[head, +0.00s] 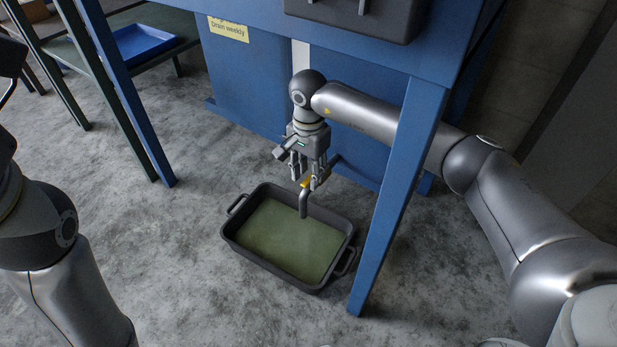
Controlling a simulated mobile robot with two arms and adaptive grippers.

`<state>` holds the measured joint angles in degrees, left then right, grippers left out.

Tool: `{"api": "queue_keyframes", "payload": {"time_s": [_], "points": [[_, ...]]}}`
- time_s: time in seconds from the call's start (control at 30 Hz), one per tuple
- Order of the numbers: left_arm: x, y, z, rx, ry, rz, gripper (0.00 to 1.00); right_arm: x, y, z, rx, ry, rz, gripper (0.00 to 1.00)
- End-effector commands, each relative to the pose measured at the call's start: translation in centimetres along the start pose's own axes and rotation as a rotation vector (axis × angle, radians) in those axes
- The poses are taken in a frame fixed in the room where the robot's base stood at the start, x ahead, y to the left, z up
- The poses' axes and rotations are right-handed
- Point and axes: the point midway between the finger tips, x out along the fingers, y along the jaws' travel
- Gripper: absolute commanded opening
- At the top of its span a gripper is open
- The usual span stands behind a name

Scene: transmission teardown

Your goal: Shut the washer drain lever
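The yellow drain lever (306,183) shows at the top of a grey bent drain spout (304,204), under the blue washer (255,85). My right gripper (307,178) points down right over the lever. Its two fingers stand apart, with the lever close to or between their tips; I cannot tell whether they touch it. The gripper partly hides the lever and the valve behind it. At the left edge, dark parts at the end of my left arm (10,90) are cut off by the frame, so the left fingers cannot be made out.
A black drain pan (232,243) with greenish liquid stands on the concrete floor below the spout. A blue washer leg (385,215) rises close to my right forearm. A yellow "Drain weekly" label (228,29) is on the washer. A blue tray (140,45) lies on a shelf upper left.

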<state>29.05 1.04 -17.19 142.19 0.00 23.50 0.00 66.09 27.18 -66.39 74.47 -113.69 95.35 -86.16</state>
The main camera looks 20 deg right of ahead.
Motion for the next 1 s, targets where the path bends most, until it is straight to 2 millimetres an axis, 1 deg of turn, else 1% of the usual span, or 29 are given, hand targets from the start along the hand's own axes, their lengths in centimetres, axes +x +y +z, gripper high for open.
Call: {"api": "queue_keyframes", "payload": {"time_s": [0.03,0.1,0.37,0.63,1.0], "points": [[0.01,0.06,-0.18,0.001,0.006,0.002,0.00,0.37,-0.02,0.01,0.000,-0.001,0.000,0.36],[0.11,0.08,-0.23,0.001,0.008,0.003,0.00,0.49,-0.02,0.01,0.000,-0.001,-0.001,0.36],[0.20,0.08,-0.23,0.001,0.008,0.003,0.00,0.46,-0.02,0.02,-0.001,0.000,0.000,0.36],[0.19,0.09,-0.23,0.001,0.008,0.003,0.00,0.44,-0.02,0.02,-0.001,0.000,0.000,0.01],[0.23,0.08,-0.22,0.000,0.008,0.003,0.00,0.41,0.01,0.01,-0.005,0.000,0.000,0.00]]}}
